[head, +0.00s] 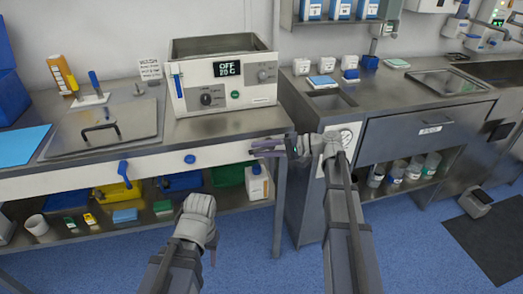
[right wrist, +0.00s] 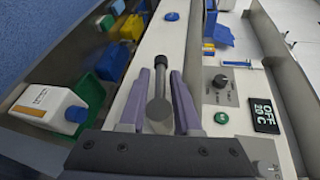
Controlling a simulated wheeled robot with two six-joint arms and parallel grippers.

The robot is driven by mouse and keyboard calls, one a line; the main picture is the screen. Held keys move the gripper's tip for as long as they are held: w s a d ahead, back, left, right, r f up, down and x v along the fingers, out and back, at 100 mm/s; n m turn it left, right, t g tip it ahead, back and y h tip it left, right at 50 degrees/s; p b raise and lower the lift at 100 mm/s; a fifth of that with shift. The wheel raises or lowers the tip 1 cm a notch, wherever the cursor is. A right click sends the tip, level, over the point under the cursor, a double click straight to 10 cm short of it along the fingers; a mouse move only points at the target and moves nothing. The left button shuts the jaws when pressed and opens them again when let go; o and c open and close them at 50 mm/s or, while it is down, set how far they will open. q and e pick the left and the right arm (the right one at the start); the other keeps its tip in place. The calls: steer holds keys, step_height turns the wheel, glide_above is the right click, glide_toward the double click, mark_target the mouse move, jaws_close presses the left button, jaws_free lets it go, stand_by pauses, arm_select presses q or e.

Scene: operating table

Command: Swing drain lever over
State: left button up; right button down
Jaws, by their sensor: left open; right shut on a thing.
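The drain lever (right wrist: 158,105) shows in the right wrist view as a grey lever with a dark knobbed end, in front of the white front panel of the bench. My right gripper (head: 265,148) is at the right end of that panel, below the water bath (head: 245,97). Its purple fingers lie on both sides of the lever and are shut on it. In the head view the lever is mostly hidden at the gripper. My left gripper (head: 198,210) hangs open and empty in front of the lower shelf, its fingertips mostly hidden.
The bath's display reads OFF and 20 C. The shelf below holds a white blue-capped bottle (head: 257,184) and coloured boxes. A steel cabinet (head: 430,127) stands to the right. The blue floor in front is clear.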

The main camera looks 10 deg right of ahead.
mark_target(266, 148)
steer(key=c, duration=0.8)
jaws_free()
steer(key=shift+p+v, duration=0.8)
steer(key=shift+v, duration=2.35)
steer(key=shift+s+d+r, duration=0.2)
steer(key=shift+d, duration=0.5)
